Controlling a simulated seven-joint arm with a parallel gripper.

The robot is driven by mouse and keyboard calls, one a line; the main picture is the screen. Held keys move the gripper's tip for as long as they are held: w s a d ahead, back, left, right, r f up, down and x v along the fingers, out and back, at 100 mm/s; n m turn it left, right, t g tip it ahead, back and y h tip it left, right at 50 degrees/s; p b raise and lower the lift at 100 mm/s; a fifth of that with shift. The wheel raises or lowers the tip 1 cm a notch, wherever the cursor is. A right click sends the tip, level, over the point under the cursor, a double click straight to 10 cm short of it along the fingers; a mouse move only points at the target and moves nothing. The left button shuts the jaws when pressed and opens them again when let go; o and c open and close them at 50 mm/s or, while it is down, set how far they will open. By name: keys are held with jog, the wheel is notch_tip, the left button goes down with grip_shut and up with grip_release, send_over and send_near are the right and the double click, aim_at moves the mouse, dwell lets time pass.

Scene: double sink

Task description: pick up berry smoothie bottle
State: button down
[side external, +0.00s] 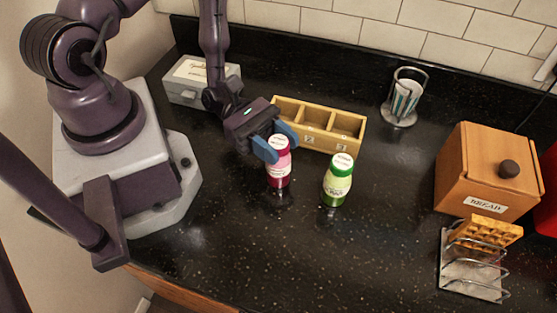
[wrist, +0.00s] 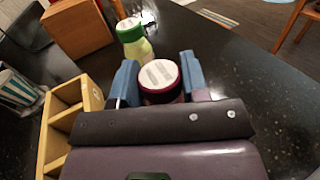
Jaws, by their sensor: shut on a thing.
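The berry smoothie bottle (side external: 279,172) has a dark red cap and a pink label. It stands upright in front of the wooden compartment box. My gripper (side external: 279,147) is shut on it near its cap, with one blue finger on each side. In the wrist view the bottle's cap (wrist: 160,76) shows between the two blue fingers of my gripper (wrist: 160,80). The bottle's lower body is hidden there. I cannot tell whether its base touches the counter.
A green-capped bottle (side external: 337,181) stands close to the right. The wooden compartment box (side external: 345,124) is just behind. A grey box (side external: 184,92), a cup in a wire holder (side external: 404,97), a bread box (side external: 487,172) and a toast rack (side external: 474,268) stand around. The front counter is clear.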

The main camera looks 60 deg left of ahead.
jog(key=shift+r, duration=0.1)
notch_tip(320, 180, up, 10)
jog(key=shift+f, duration=0.1)
dwell(0.6)
jog(key=a, duration=0.5)
jog(key=d, duration=0.4)
jog(key=shift+s+d, duration=0.15)
jog(key=shift+w+d, duration=0.15)
jog(key=shift+w, duration=0.05)
jog(key=a, duration=0.4)
jog(key=shift+d, duration=2.2)
